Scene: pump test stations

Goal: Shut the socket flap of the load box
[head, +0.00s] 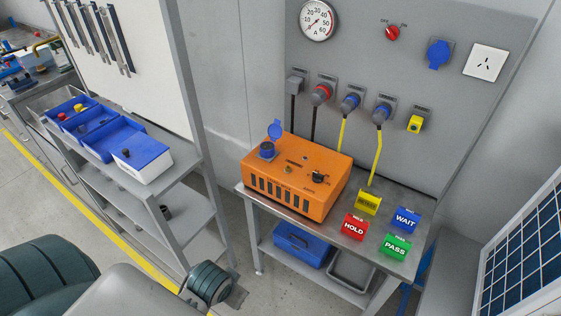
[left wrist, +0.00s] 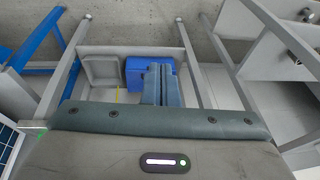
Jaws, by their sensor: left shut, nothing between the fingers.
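The orange load box (head: 297,176) stands on the metal table (head: 336,228). Its round blue socket (head: 267,149) is at the back left of the top. The socket's blue flap (head: 275,129) stands up, open, behind the socket. A black knob (head: 318,177) is on the right of the top. My left gripper (left wrist: 163,72) is shut and empty, with its two fingers together in the left wrist view. In the head view my left arm is low, at the bottom left, below and in front of the table, well apart from the box. The right gripper is not seen.
Yellow, blue, red and green blocks (head: 355,226) stand right of the box. A wall panel (head: 365,60) with plugs and hanging cables rises behind. A blue case (head: 300,244) lies on the lower shelf. A shelf rack with blue bins (head: 103,135) stands left, beyond a gap.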

